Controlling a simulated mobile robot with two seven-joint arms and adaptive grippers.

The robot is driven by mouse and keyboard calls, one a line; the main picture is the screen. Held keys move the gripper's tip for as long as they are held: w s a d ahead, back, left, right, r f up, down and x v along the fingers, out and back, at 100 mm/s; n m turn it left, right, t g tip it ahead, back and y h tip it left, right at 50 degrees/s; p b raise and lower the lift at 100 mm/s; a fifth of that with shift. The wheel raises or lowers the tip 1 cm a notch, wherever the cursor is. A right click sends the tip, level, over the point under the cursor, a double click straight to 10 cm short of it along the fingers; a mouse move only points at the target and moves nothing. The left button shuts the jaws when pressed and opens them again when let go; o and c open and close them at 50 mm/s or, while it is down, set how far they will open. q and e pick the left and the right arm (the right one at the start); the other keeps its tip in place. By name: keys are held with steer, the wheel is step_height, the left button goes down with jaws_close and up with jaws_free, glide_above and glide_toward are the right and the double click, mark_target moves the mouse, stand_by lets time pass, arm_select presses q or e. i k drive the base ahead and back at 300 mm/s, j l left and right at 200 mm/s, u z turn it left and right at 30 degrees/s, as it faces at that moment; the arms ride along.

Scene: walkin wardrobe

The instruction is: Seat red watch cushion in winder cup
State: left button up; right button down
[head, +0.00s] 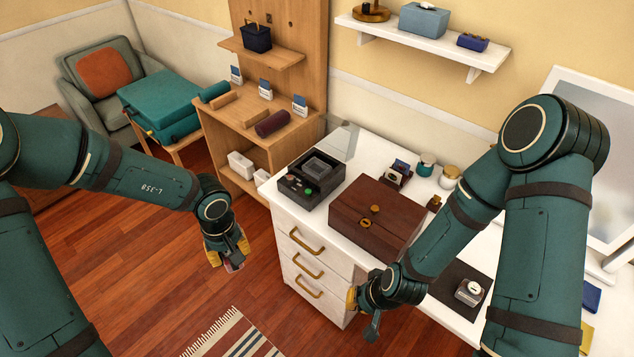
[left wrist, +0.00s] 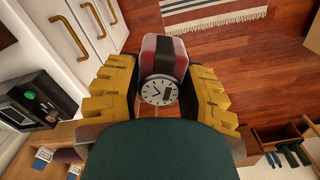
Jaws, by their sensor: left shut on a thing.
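My left gripper (head: 228,262) is shut on the red watch cushion (head: 234,266), held over the floor left of the white drawer unit. In the left wrist view the cushion (left wrist: 178,52) sits between the yellow finger pads, with a round white-faced watch (left wrist: 158,91) on it. The black winder (head: 292,190) stands on the left end of the white counter, with a clear lid raised behind it. Its grey cup (head: 321,166) shows inside; its depth is hard to see. The winder (left wrist: 28,100) also shows in the left wrist view. My right gripper (head: 364,306) hangs by the counter's front edge; its jaws are unclear.
A brown wooden box (head: 376,220) stands right of the winder. Behind it are a small watch stand (head: 397,174) and jars (head: 449,176). Another watch (head: 468,291) lies on a dark mat. Drawer handles (head: 306,241) stick out in front. The floor left of the drawers is free.

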mark_target(317, 169)
steer(key=k, duration=0.5)
steer(key=k+z, duration=0.15)
steer(key=z, duration=0.25)
steer(key=k+z, duration=0.1)
steer(key=z, duration=1.7)
steer(key=j+z, duration=0.2)
steer(key=j, duration=0.55)
steer(key=k+j, duration=0.1)
steer(key=j, duration=1)
steer(key=k+j, duration=0.15)
steer(key=j, duration=1)
steer(key=k+j, duration=0.15)
steer(key=j, duration=0.4)
